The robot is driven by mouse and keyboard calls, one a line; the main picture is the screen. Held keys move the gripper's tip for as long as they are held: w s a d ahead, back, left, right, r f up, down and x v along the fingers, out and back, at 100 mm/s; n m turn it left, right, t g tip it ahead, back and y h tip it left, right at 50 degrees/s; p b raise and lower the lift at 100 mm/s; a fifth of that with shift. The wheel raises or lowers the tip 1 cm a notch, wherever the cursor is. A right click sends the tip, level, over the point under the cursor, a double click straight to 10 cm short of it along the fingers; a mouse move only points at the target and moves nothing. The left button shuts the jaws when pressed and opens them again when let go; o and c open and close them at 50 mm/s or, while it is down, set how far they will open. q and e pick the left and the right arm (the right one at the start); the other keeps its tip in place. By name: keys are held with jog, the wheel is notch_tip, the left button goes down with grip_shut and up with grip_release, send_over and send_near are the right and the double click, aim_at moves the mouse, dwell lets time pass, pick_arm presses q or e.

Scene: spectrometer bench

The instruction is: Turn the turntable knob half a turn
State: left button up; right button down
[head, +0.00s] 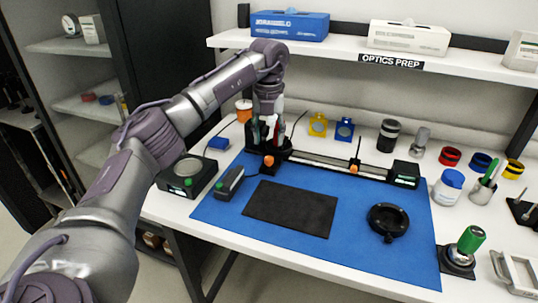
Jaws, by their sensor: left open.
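My left gripper (268,130) points down at the left end of the optical rail, with its fingers apart above a dark round turntable (283,152). An orange knob (268,161) shows at the front of the black mount there, just below the fingers. The gripper hides part of the turntable, and I cannot tell whether a finger touches it. My right gripper is not in view.
The rail (330,164) runs right to a black box with a green display (404,174). A black pad (290,208) and a black ring (388,222) lie on the blue mat (350,251). A control box (187,177) stands left. A shelf (465,73) overhangs the back.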

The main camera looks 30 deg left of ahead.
aim_at(269, 158)
pick_arm(q)
notch_tip(269, 158, down, 6)
jog(key=shift+f, duration=0.2)
grip_shut()
dwell(0.4)
